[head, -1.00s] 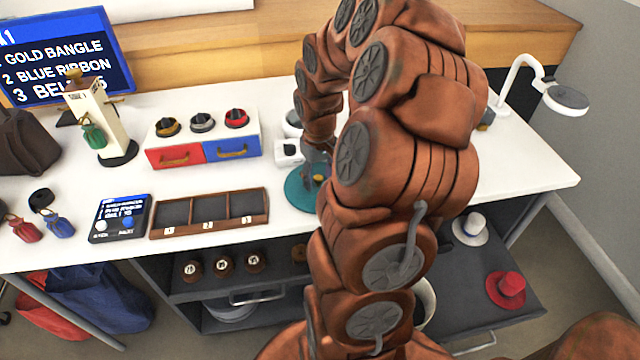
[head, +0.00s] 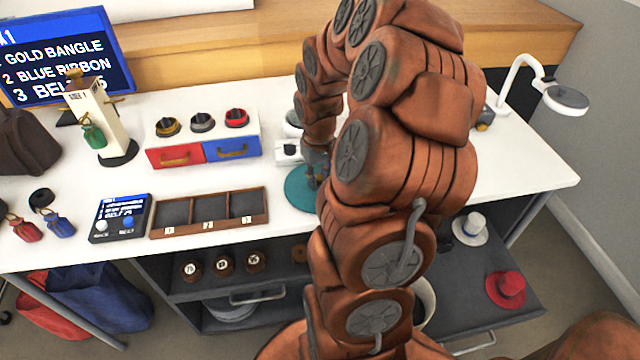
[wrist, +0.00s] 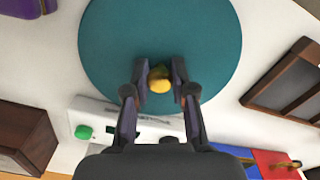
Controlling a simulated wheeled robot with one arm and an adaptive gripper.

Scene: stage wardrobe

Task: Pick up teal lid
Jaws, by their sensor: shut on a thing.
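The teal lid (wrist: 205,40) is a round disc with a yellow knob (wrist: 159,84) near its middle in the wrist view. In the head view the teal lid (head: 299,192) shows partly on the white table, behind my arm. My gripper (wrist: 160,76) is over the lid with its two fingers on either side of the knob, shut on it. In the head view my gripper (head: 316,172) is over the lid, and the knob is hidden by the fingers. I cannot tell whether the lid is clear of the surface beneath it.
A three-compartment wooden tray (head: 210,226) lies left of the lid. A box with red and blue drawers (head: 203,150) stands behind the tray. A white device with a green button (wrist: 84,131) is close to the lid.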

